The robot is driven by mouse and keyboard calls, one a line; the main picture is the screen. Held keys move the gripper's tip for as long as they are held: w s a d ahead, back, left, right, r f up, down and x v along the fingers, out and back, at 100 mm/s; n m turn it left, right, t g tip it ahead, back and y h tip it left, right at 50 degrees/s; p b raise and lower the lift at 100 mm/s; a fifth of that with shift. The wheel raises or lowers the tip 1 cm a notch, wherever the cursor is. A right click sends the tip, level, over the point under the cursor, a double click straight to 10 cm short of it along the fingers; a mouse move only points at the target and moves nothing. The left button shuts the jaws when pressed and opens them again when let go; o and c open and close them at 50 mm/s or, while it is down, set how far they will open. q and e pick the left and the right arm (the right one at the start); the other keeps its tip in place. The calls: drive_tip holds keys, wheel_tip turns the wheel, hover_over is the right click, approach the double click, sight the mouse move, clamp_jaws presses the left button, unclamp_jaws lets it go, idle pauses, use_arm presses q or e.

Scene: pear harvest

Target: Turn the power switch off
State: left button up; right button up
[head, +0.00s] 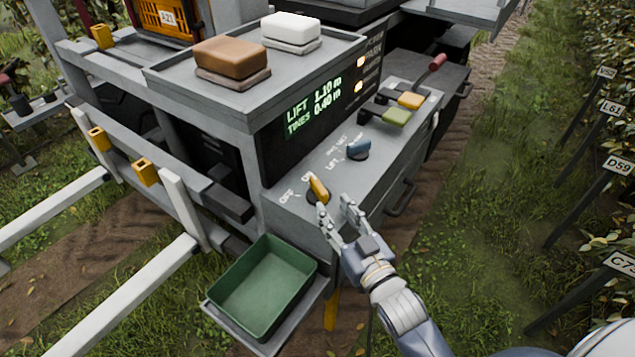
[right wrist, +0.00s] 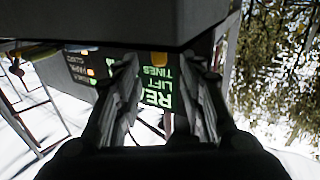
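The power switch is a yellow rotary knob (head: 318,188) on the sloping grey control panel, with OFF and ON labels at its left. Its upper end lies by the ON label. My right gripper (head: 338,212) is at the front edge of the panel, just right of and below the knob, with its fingers apart and nothing seen between them. In the right wrist view the two fingers (right wrist: 164,100) are also spread, and a yellow bit, likely the knob (right wrist: 159,60), shows beyond the gap. Contact with the knob cannot be told. My left gripper is not in view.
The lit display (head: 315,105) reads LIFT 1.10 m, TINES 0.40 m. A green bin (head: 262,290) stands below left. A drawer handle (head: 402,198) juts out at right.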

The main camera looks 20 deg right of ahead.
sight(325, 197)
drive_tip(key=w, duration=0.2)
drive_tip(key=w+p, duration=0.1)
drive_tip(key=w, duration=0.1)
drive_tip(key=w+a, duration=0.1)
drive_tip(key=w, duration=0.2)
drive_tip(key=shift+r+p, duration=0.1)
drive_tip(key=shift+p, duration=0.3)
drive_tip(key=shift+w+a, duration=0.1)
drive_tip(key=shift+w, duration=0.65)
drive_tip(key=c, duration=0.8)
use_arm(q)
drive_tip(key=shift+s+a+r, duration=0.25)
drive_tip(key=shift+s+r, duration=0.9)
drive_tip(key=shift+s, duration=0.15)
use_arm(e)
clamp_jaws()
